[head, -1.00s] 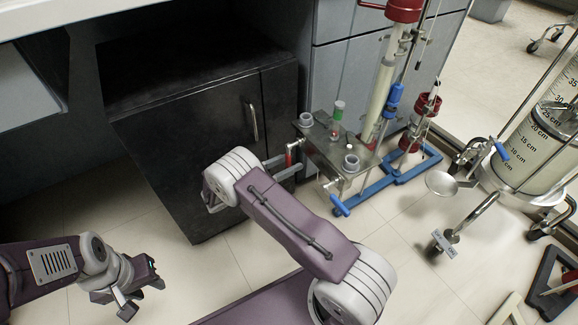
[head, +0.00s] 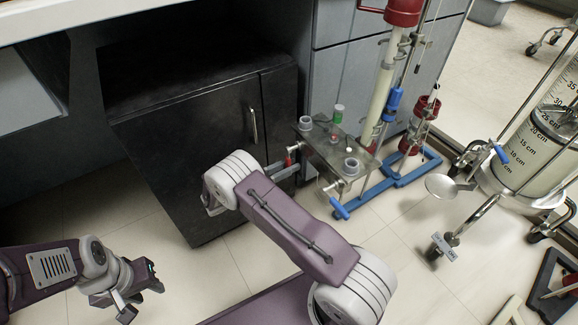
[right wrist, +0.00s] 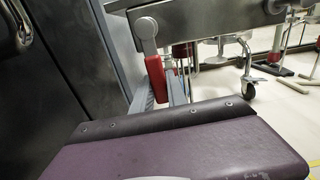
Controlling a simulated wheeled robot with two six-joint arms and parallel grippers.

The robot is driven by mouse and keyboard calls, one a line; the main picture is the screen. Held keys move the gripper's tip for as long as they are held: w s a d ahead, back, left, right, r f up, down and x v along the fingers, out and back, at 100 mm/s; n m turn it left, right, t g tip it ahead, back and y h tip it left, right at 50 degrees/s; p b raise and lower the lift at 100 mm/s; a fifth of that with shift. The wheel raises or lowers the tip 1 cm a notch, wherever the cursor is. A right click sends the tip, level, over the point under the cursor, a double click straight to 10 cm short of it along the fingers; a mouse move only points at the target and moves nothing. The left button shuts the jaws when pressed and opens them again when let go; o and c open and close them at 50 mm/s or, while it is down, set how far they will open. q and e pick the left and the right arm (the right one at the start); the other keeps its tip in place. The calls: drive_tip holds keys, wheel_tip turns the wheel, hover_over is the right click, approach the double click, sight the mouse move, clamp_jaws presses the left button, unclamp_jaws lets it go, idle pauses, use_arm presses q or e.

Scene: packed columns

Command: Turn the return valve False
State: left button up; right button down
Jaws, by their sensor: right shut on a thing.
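A steel tank (head: 335,155) on the blue stand carries a valve with a red handle (head: 288,162) on its left side and a valve with a blue handle (head: 340,208) at its front. I cannot tell which one is the return valve. My right gripper (head: 287,171) is at the red handle, its fingers partly hidden by my arm. In the right wrist view the red handle (right wrist: 156,80) hangs below its grey pivot, between the grey fingers (right wrist: 160,92), which are shut on it. My left gripper (head: 142,300) is open and empty above the floor, at the lower left.
A black cabinet (head: 190,130) with a metal handle stands close behind and left of my right gripper. A tall column (head: 385,85) rises behind the tank. A wheeled frame with a graduated cylinder (head: 530,150) stands at the right. The floor (head: 415,285) in front is mostly clear.

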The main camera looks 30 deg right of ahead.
sight(314, 160)
idle(0.9)
drive_tip(key=shift+s+r+n+p, duration=0.15)
drive_tip(key=shift+s+n+p, duration=0.2)
drive_tip(key=shift+p, duration=0.3)
drive_tip(key=s+r+n+p, duration=0.1)
drive_tip(key=s+n+p, duration=0.1)
drive_tip(key=n+p, duration=0.2)
drive_tip(key=s+r+n+p, duration=0.2)
drive_tip(key=n+p, duration=0.3)
drive_tip(key=s+r+n+p, duration=0.2)
drive_tip(key=n+p, duration=0.3)
drive_tip(key=shift+d+r+n, duration=0.2)
drive_tip(key=shift+d+n, duration=0.05)
drive_tip(key=shift+s+r+n+p, duration=0.15)
drive_tip(key=shift+r+n+p, duration=0.65)
drive_tip(key=shift+n, duration=0.5)
drive_tip(key=c, duration=1.3)
unclamp_jaws()
